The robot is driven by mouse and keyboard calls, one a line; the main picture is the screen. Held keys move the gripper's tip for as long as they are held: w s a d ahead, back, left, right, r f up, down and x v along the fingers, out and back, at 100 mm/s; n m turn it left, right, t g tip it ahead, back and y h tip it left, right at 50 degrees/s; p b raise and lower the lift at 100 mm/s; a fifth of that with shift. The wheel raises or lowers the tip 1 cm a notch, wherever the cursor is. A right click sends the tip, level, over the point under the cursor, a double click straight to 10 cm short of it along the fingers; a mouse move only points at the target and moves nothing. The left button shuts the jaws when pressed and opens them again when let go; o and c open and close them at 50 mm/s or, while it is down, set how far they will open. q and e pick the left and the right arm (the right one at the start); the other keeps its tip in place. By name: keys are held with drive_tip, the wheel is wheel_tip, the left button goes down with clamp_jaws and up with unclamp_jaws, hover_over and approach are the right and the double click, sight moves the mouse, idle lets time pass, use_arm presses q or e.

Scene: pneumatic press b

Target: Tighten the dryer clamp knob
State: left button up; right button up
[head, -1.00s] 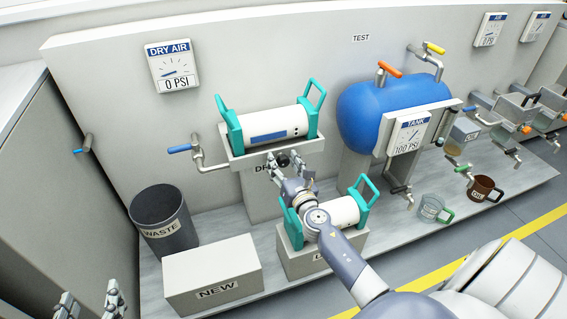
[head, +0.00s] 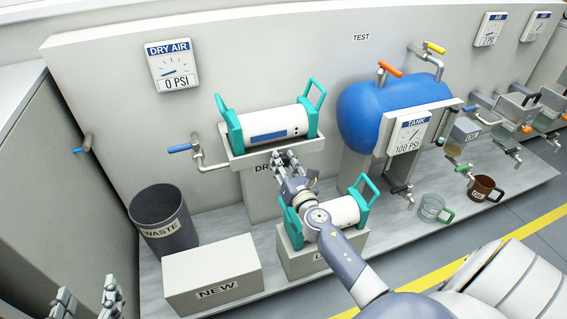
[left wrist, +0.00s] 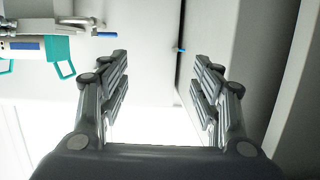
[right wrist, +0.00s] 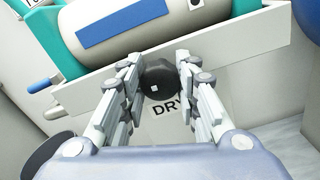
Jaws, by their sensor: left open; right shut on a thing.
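The dryer clamp knob (right wrist: 159,82) is round and black with a small white mark, on the front of the grey dryer stand below its tray. The dryer cartridge (head: 272,128), a white cylinder with teal end handles and a blue label, lies in the tray (head: 262,155). My left gripper (head: 85,297) is open and empty at the lower left; it also shows in the left wrist view (left wrist: 161,75).
A second teal-handled cylinder (head: 344,212) sits on a lower stand below my right arm. A waste bin (head: 163,222) and a NEW box (head: 212,275) stand left. The dry air gauge (head: 173,66) reads 0 PSI. A blue tank (head: 390,105) stands right.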

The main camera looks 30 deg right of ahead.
drive_tip(key=shift+m, duration=0.8)
drive_tip(key=m, duration=0.2)
drive_tip(key=shift+m, duration=0.4)
drive_tip(key=m, duration=0.2)
drive_tip(key=shift+m+b, duration=0.3)
drive_tip(key=shift+m, duration=0.1)
drive_tip(key=m, duration=0.2)
drive_tip(key=shift+m, duration=0.3)
drive_tip(key=m+p, duration=0.1)
drive_tip(key=m, duration=0.5)
drive_tip(key=shift+p, duration=0.4)
use_arm(q)
drive_tip(key=s+a+f+g+y, duration=0.1)
drive_tip(key=s+f+g, duration=0.2)
drive_tip(key=f, duration=0.2)
drive_tip(key=shift+s+a+f+g, duration=0.2)
drive_tip(key=shift+a+f+g, duration=0.1)
drive_tip(key=shift+f, duration=0.1)
use_arm(e)
drive_tip(key=shift+f+m, duration=0.1)
drive_tip(key=shift+m, duration=0.6)
drive_tip(key=o, duration=1.1)
drive_tip(key=shift+s, duration=0.1)
